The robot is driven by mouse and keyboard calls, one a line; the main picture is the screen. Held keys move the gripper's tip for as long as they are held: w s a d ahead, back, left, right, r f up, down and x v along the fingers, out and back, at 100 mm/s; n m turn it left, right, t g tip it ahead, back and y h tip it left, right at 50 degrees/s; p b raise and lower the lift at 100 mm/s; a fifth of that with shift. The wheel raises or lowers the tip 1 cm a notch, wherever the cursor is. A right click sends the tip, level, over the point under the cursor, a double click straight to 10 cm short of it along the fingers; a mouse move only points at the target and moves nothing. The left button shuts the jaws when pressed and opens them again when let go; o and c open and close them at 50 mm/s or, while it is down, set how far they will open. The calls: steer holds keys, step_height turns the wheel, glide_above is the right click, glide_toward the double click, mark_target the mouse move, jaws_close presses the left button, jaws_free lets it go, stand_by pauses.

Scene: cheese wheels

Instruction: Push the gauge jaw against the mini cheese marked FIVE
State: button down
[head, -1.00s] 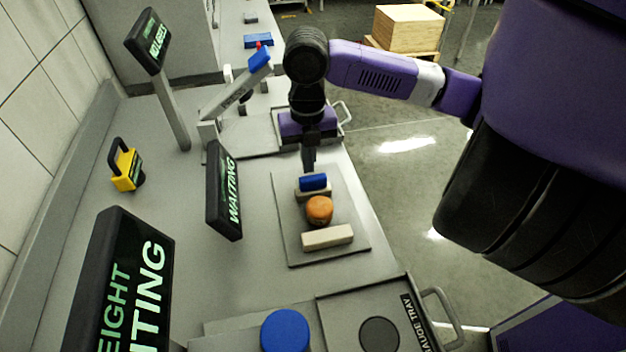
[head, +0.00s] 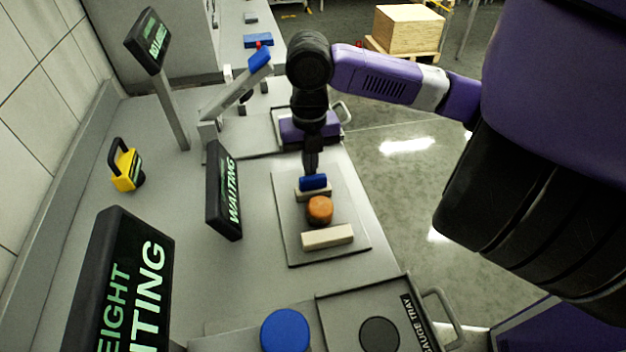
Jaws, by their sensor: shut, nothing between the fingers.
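An orange mini cheese (head: 320,210) stands on a grey plate (head: 345,205) on the bench in the head view. Its marking cannot be read. A cream bar (head: 327,237) lies on its near side. The gauge jaw (head: 313,183), a cream block with a blue top, is on its far side and very close to it; whether they touch cannot be told. My gripper (head: 312,168) is shut and empty, pointing down just behind the blue top. Its tips are partly hidden there, and contact with the jaw is unclear.
A dark display reading WAITING (head: 224,190) stands left of the plate. A tray marked GAUGE TRAY (head: 345,305) and a blue disc (head: 285,331) are at the front. A yellow handled block (head: 125,170) is at the left. The bench between is clear.

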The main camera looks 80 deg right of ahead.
mark_target(313, 178)
steer(key=shift+s+a, duration=0.2)
steer(key=shift+a, duration=0.35)
steer(key=shift+s+a, duration=0.15)
steer(key=shift+a, duration=0.2)
steer(key=shift+s+a, duration=0.25)
steer(key=shift+a, duration=0.35)
steer(key=shift+s+a, duration=0.15)
steer(key=shift+a, duration=0.15)
steer(key=shift+s+a+f+b, duration=0.1)
steer(key=shift+a+b, duration=0.2)
steer(key=shift+b, duration=0.05)
stand_by(0.4)
steer(key=shift+d+b, duration=0.1)
steer(key=shift+b, duration=0.55)
stand_by(2.3)
steer(key=shift+w+d+b, duration=0.15)
steer(key=shift+w+d, duration=0.25)
steer(key=shift+d, duration=0.55)
steer(key=shift+w+d+b, duration=0.15)
steer(key=shift+w+d, duration=0.25)
steer(key=shift+d, duration=0.55)
steer(key=shift+w+d+b, duration=0.15)
steer(key=shift+w+d, duration=0.25)
steer(key=shift+d, duration=0.55)
